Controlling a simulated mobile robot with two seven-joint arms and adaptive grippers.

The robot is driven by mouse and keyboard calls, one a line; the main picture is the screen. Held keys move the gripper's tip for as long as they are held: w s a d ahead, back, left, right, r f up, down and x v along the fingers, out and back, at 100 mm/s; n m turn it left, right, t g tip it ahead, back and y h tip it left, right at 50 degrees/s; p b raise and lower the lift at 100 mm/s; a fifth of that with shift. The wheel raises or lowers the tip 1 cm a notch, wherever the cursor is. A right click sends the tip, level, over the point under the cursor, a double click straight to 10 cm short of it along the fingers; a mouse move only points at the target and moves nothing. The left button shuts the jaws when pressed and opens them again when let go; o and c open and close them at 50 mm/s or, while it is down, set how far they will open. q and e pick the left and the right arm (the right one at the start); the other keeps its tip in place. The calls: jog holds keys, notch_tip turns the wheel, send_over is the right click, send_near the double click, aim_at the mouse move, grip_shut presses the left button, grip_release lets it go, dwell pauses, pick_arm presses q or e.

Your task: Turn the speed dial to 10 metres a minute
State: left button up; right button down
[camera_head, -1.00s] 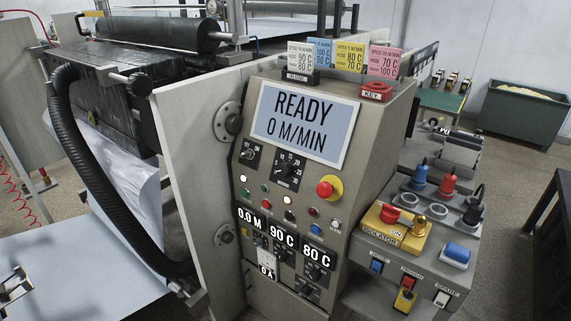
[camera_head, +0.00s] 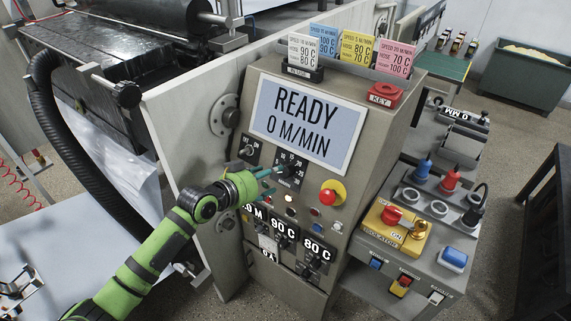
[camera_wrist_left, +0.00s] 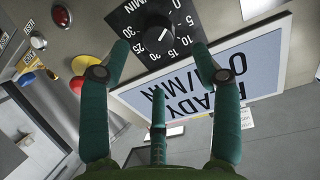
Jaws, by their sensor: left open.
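The speed dial (camera_head: 289,170) is a black plate with a round knob and a number scale, below the display on the sloped grey panel. In the left wrist view the dial (camera_wrist_left: 156,37) appears upside down, with the knob's white mark pointing towards the 0 end of the scale. My left gripper (camera_head: 268,182) is open, with its green fingers at the dial's left side in the head view. In the wrist view its fingertips (camera_wrist_left: 160,50) stand either side of the knob; contact cannot be told. The display (camera_head: 306,122) reads READY, 0 M/MIN. My right gripper is out of view.
A red emergency button (camera_head: 328,197) on a yellow ring sits right of the dial. Indicator lamps and further dials lie below. Coloured cards (camera_head: 355,50) stand on top. A yellow isolator (camera_head: 396,222) is on the right bench.

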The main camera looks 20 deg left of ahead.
aim_at(283, 172)
pick_arm(q)
jog(key=shift+p+x, duration=0.5)
jog(key=shift+x, duration=2.75)
jog(key=shift+s+f, duration=0.1)
jog(key=c, duration=1.2)
